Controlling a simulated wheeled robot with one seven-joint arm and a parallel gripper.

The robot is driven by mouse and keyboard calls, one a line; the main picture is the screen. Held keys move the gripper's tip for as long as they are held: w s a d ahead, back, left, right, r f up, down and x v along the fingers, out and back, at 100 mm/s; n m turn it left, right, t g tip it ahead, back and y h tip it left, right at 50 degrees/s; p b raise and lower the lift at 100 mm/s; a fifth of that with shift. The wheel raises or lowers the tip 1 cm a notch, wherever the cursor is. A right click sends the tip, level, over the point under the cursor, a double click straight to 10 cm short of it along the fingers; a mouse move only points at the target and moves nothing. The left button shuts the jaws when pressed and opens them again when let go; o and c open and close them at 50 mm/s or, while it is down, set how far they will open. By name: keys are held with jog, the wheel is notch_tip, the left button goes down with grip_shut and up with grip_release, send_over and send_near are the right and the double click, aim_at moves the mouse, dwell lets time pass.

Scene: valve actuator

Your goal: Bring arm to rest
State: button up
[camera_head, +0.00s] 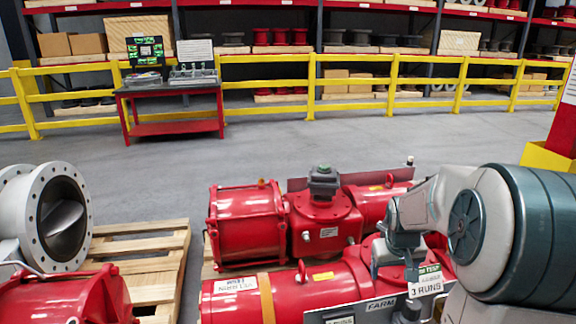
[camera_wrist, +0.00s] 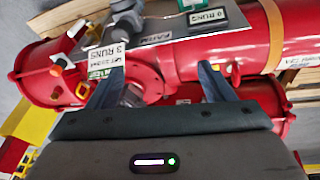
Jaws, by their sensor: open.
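My arm reaches in from the right of the head view, over the near red valve actuator (camera_head: 335,285). My gripper (camera_wrist: 160,68) is open in the wrist view, its two dark fingers apart above the red actuator body (camera_wrist: 185,58). Nothing is visibly held between them. A small "3 RUNS" tag (camera_wrist: 106,59) shows beside the left fingertip; it also shows in the head view (camera_head: 426,281). I cannot tell whether a finger touches the tag or the actuator. My arm hides part of the actuator's right end in the head view.
A second red actuator (camera_head: 325,215) with a grey top box lies just behind. A wooden pallet (camera_head: 150,245) and a grey flanged valve (camera_head: 55,215) stand at left. A red worktable (camera_head: 172,105) stands by the yellow railing (camera_head: 350,82). The grey floor between is clear.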

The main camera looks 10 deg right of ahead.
jog(key=s+a+r+n+y+p, duration=0.1)
jog(key=s+a+r+p, duration=1.3)
jog(key=s+a+r, duration=0.3)
notch_tip(320, 180, up, 3)
jog(key=shift+s+r+y, duration=0.2)
jog(key=shift+s+y, duration=0.1)
jog(key=shift+s, duration=0.5)
dwell(3.9)
